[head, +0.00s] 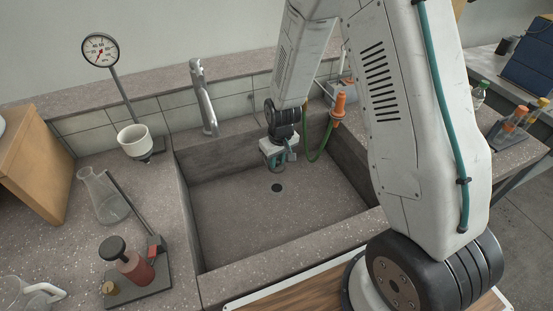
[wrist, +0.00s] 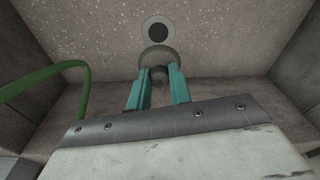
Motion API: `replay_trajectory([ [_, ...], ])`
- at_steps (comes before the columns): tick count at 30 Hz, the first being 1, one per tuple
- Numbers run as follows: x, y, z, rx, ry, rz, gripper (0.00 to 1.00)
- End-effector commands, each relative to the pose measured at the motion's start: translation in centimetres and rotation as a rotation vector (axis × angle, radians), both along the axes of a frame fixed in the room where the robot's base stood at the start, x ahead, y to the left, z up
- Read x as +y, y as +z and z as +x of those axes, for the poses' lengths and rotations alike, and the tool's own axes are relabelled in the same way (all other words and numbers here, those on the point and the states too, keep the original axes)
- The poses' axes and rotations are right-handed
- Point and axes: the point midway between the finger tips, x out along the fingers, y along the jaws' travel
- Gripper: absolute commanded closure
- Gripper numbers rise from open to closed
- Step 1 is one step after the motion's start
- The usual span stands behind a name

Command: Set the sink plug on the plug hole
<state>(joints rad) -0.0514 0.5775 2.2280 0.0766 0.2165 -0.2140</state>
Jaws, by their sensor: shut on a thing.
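The plug hole (wrist: 158,30) is a dark round opening with a pale ring in the sink floor; it also shows in the head view (head: 277,187). My gripper (wrist: 157,73) has teal fingers shut on the knob of the grey round sink plug (wrist: 156,55). In the wrist view the plug's disc lies just below the plug hole and slightly overlaps its ring. In the head view my gripper (head: 277,159) hangs inside the sink, above and behind the hole; I cannot make out the plug there. The exact height of the plug above the floor is unclear.
The stone sink (head: 230,252) has high walls around the gripper. A tap (head: 204,97) stands at its back edge. A green hose (wrist: 42,77) loops close left of my gripper in the wrist view. Glassware and a red bottle (head: 136,270) stand on the left counter. The sink floor is otherwise clear.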

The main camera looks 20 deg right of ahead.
Motion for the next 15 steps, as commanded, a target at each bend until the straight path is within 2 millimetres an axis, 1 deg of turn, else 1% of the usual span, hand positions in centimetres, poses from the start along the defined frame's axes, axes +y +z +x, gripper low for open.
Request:
replay_trajectory([
  [8,0.1,-1.6,-0.1,0.001,0.006,-0.001,1.0],
  [15,0.1,-3.5,-0.1,0.001,0.004,0.0,1.0],
])
